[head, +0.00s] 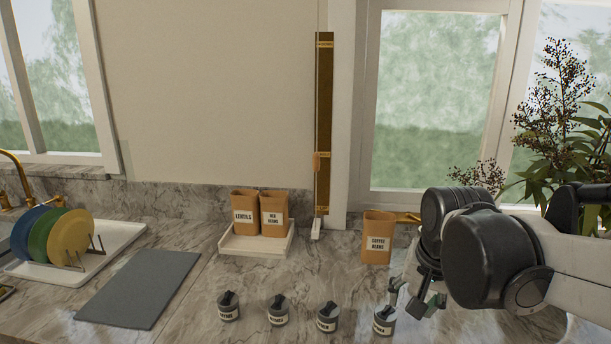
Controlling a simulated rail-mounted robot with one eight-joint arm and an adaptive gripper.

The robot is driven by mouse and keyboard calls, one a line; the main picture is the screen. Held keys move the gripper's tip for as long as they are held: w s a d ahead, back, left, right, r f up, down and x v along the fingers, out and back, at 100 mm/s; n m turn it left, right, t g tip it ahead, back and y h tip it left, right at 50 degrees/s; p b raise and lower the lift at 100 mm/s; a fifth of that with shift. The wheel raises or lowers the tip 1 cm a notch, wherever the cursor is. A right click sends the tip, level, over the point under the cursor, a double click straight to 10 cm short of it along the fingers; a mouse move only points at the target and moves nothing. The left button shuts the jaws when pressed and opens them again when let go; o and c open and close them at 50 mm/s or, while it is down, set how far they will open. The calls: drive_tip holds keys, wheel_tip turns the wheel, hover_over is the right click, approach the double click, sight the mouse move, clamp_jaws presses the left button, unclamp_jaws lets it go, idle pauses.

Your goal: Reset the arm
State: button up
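My arm reaches in from the right edge of the head view. My gripper (416,299) hangs above the counter at the lower right, with its fingers apart and no object seen between them. It is just right of and above the rightmost small labelled jar (384,321). I cannot tell whether the near finger touches that jar. The coffee beans canister (377,239) stands upright on the counter behind and left of my gripper.
Other small jars (277,311) stand in a row to the left. Two orange canisters (272,214) sit on a white tray (228,243). A grey mat (140,288) and a plate rack with coloured plates (70,238) are farther left. A plant (560,150) stands behind my arm.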

drive_tip(key=s+f+n+t+b, duration=0.2)
drive_tip(key=s+f+n+t, duration=0.1)
drive_tip(key=s, duration=0.8)
drive_tip(key=shift+n, duration=0.8)
